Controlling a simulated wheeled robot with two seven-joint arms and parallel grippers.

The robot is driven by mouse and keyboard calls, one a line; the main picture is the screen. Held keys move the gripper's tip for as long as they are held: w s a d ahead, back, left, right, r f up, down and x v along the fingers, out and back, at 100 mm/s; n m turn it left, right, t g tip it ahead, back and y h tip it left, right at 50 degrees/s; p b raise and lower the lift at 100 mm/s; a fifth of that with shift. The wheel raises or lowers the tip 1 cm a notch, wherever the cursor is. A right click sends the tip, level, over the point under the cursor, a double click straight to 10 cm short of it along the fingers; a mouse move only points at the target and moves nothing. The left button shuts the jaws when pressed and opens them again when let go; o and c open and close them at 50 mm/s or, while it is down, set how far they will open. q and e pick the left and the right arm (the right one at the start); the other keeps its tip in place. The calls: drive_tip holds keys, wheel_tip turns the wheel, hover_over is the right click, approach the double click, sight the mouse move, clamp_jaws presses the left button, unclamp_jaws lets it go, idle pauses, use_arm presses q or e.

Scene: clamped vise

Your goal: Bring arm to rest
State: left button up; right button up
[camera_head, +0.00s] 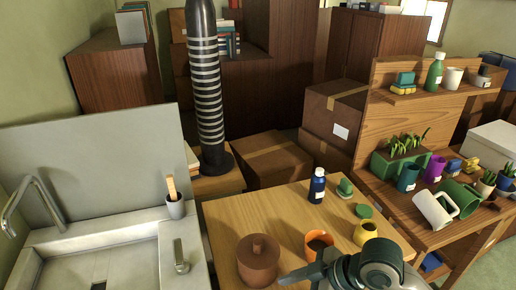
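One of my arms comes in at the bottom, right of centre, in the head view, and I take it to be the right one. Its gripper (303,271) points left over the near edge of the wooden table (240,215). The gripper is dark and small here, and I cannot tell whether its fingers are apart. It is close to an orange cup (318,239) and a brown lidded pot (257,262); whether it touches either is unclear. My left gripper is not in view.
A blue bottle (317,187), a yellow jar (366,232) and green pieces (345,187) stand on the table. A sink (100,255) is at left. A shelf bench (400,115) with planters and mugs is at right. Cardboard boxes (270,160) stand behind. The table's left middle is clear.

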drive_tip(key=s+d+f+m+t+h, duration=0.1)
drive_tip(key=s+d+f+m+h, duration=0.6)
drive_tip(key=s+d+f+m, duration=0.8)
drive_tip(key=s+d+f+n+g+b, duration=0.1)
drive_tip(key=s+f, duration=0.2)
drive_tip(key=f, duration=1.4)
drive_tip(key=s+f+n, duration=0.2)
drive_tip(key=s+f, duration=0.1)
drive_tip(key=f, duration=1.4)
drive_tip(key=s+d+f+g+b, duration=0.1)
drive_tip(key=s+d+f, duration=0.2)
drive_tip(key=s+f, duration=1.4)
drive_tip(key=shift+f+g+h+b, duration=0.15)
drive_tip(key=shift+g+h+b, duration=0.15)
drive_tip(key=shift+h, duration=0.1)
drive_tip(key=shift+d, duration=0.1)
